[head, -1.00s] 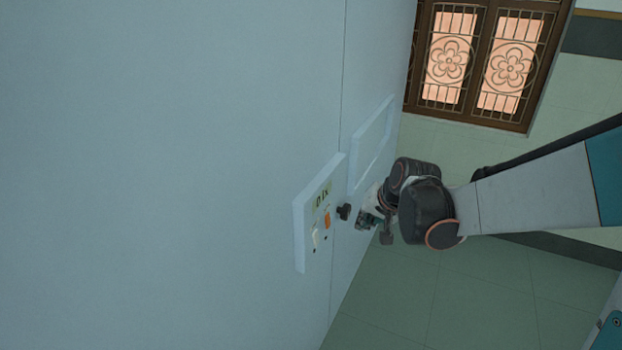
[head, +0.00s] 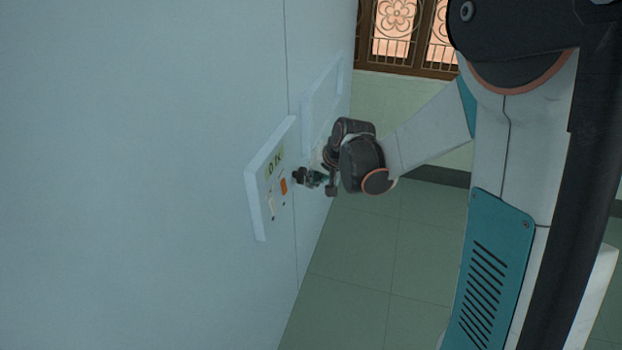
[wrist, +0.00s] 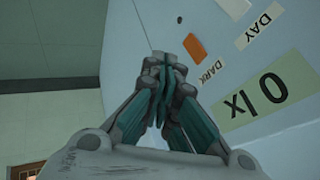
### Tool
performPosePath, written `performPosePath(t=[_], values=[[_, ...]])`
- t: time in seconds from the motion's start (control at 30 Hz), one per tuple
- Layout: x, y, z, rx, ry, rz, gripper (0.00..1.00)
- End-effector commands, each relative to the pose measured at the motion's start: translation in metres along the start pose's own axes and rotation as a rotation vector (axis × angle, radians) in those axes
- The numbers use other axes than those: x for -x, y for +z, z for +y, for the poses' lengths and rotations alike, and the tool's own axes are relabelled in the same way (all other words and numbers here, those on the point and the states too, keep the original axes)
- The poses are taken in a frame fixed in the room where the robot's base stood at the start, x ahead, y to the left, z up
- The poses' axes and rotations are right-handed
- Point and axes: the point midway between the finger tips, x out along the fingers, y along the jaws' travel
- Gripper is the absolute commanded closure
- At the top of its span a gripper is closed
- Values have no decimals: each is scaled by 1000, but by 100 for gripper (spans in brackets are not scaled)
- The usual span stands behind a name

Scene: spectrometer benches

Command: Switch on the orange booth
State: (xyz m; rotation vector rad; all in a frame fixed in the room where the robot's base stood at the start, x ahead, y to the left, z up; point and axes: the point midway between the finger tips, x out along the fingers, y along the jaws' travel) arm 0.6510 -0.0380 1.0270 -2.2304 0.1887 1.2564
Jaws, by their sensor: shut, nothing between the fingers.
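A pale raised panel (head: 257,210) stands out from the light blue wall. It carries an orange piece (head: 284,186), which also shows in the wrist view (wrist: 203,48) beyond my fingertips. Beside it are white labels reading DARK (wrist: 211,70) and DAY (wrist: 262,24), and a yellow-green label (head: 273,164) with large dark characters. My gripper (head: 299,176) is shut and empty, just right of the panel near the orange piece. In the wrist view my gripper's fingers (wrist: 170,65) meet beside it; I cannot tell whether they touch it.
A second raised pale frame (head: 322,92) is on the same wall, farther back. The tiled floor (head: 355,280) right of the wall looks clear. A window with a wooden frame and grille (head: 405,35) is in the far wall.

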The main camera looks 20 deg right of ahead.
Motion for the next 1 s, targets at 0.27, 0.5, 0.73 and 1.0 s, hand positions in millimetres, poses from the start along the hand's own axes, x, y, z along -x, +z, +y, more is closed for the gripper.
performPosePath(t=[0.27,0.5,0.73,1.0], values=[[-59,1,1,1,0,0,100],[-85,3,-20,2,-1,0,100],[-92,2,-32,0,0,1,100],[-92,2,-33,-1,0,1,100]])
